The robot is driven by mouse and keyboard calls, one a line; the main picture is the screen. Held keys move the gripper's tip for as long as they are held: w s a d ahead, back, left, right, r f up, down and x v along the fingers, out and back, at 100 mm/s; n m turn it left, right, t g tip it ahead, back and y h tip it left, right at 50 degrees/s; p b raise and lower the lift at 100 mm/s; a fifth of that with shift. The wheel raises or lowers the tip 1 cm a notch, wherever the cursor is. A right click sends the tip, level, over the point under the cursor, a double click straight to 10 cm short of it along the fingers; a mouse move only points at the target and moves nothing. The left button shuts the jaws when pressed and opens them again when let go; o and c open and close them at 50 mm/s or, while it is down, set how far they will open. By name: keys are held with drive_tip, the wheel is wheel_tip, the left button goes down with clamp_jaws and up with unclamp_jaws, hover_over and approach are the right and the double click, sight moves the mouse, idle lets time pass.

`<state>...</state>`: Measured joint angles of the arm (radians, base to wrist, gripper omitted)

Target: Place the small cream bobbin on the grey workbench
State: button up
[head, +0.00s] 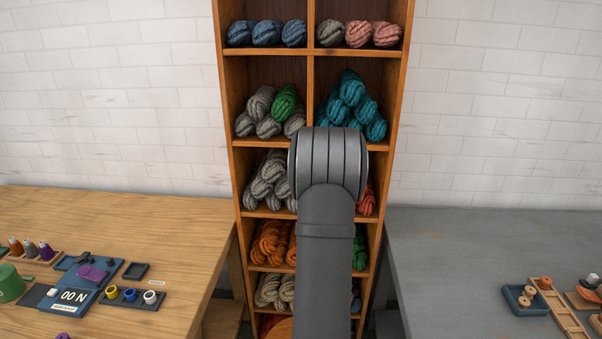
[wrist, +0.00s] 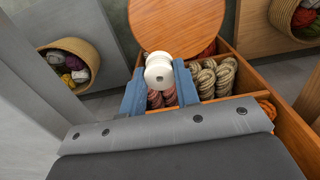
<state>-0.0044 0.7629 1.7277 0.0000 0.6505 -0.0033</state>
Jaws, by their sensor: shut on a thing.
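In the wrist view a small cream bobbin (wrist: 159,72) sits between the blue fingertips of my gripper (wrist: 160,88), which is shut on it. The bobbin is held in the air above the shelf. In the head view my arm stands in front of the shelf and hides the gripper and the bobbin. The grey workbench (head: 455,270) is at the right in the head view, apart from my arm.
A wooden shelf (head: 402,80) of wool skeins stands between the benches. A wooden table (head: 150,220) with small tools is at left. A blue tray (head: 514,308) and wooden rack (head: 562,312) stand on the grey bench's right; its left part is clear. Baskets (wrist: 86,52) show below.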

drive_tip(key=shift+d, duration=0.1)
drive_tip(key=s+a+r+n, duration=0.4)
drive_tip(key=a+n, duration=0.1)
drive_tip(key=a, duration=0.6)
drive_tip(key=s+a+r+n, duration=0.4)
drive_tip(key=a+n, duration=0.1)
drive_tip(key=a, duration=0.7)
drive_tip(key=s+a+r+n, duration=0.4)
drive_tip(key=a+n, duration=0.1)
drive_tip(key=a, duration=0.6)
drive_tip(key=shift+s+a+r, duration=0.15)
drive_tip(key=shift+a+r, duration=0.05)
drive_tip(key=shift+r, duration=0.1)
hover_over(150, 336)
wheel_tip(150, 336, down, 7)
drive_tip(key=shift+a+f, duration=0.1)
drive_tip(key=shift+f, duration=1.75)
drive_tip(key=shift+f, duration=0.15)
